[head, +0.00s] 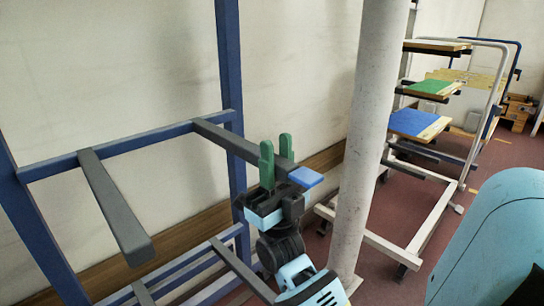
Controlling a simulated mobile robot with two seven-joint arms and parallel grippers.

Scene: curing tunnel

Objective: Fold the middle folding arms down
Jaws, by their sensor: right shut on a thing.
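A blue upright rack frame (230,60) stands on the left against the wall. Two grey folding arms stick out from its middle crossbar: a left one (112,205) and a right one (225,137). Both stand out toward me, the left one with a free end. My right gripper (277,158) has its green fingers on either side of the right folding arm near its outer end and is shut on it. A blue block (305,177) shows at that end, just beyond the fingers. The gripper body hides what lies under it. My left gripper is not in view.
A lower crossbar with more grey arms (238,268) sits below. A thick pale column (366,140) stands close right of my gripper. Behind it is a white wheeled rack (440,215) with a blue board (415,122) and a green board (432,87). Reddish floor lies open beyond.

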